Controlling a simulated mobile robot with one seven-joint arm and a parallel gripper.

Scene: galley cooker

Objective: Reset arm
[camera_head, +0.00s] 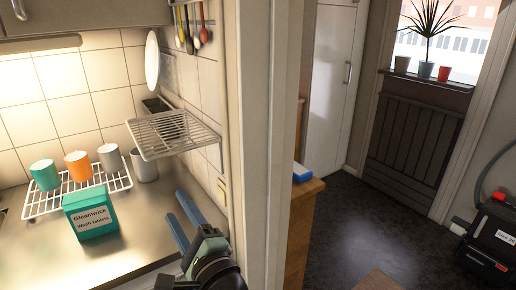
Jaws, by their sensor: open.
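My gripper (183,218) shows at the lower middle of the head view, with two blue fingers pointing up and to the left. The fingers are apart and nothing is between them. It is in front of the right end of the steel counter (145,222), to the right of a green box of wash tablets (90,213). My dark wrist is cut off by the bottom edge of the picture.
Cups, green (45,175), orange (78,166) and grey (111,158), stand on a wire rack (40,206). A wall rack (165,134) juts out above the counter. A door post (262,150) stands right of my gripper. Dark floor (375,225) lies open beyond.

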